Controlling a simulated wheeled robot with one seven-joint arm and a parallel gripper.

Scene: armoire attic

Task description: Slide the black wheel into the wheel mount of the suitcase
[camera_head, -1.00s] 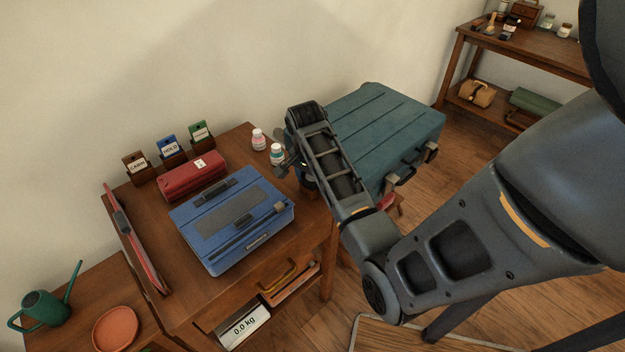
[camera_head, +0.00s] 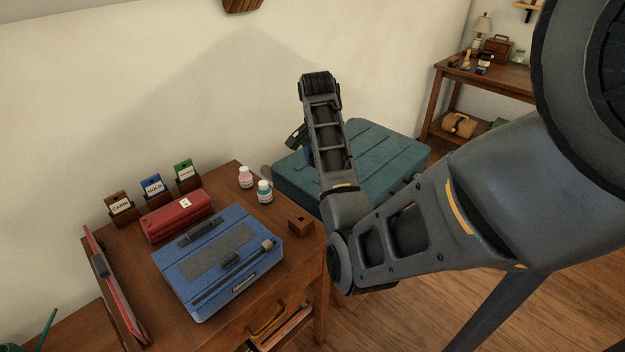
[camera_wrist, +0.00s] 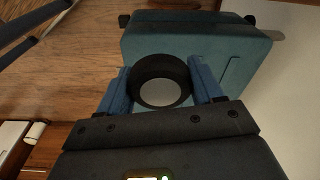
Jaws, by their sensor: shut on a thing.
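The black wheel (camera_wrist: 161,68) with a pale grey hub is held between the blue fingers of my gripper (camera_wrist: 160,76) in the wrist view. The teal suitcase (camera_wrist: 205,40) lies beyond the wheel there, with dark fittings at its corners. I cannot tell whether the wheel touches the suitcase. In the head view the suitcase (camera_head: 375,150) lies right of the desk, partly behind my arm. My gripper (camera_head: 298,137) is mostly hidden behind the arm there, and the wheel does not show. I cannot make out the wheel mount clearly.
The wall (camera_head: 180,80) is close behind. A shelf table (camera_head: 500,80) stands far right.

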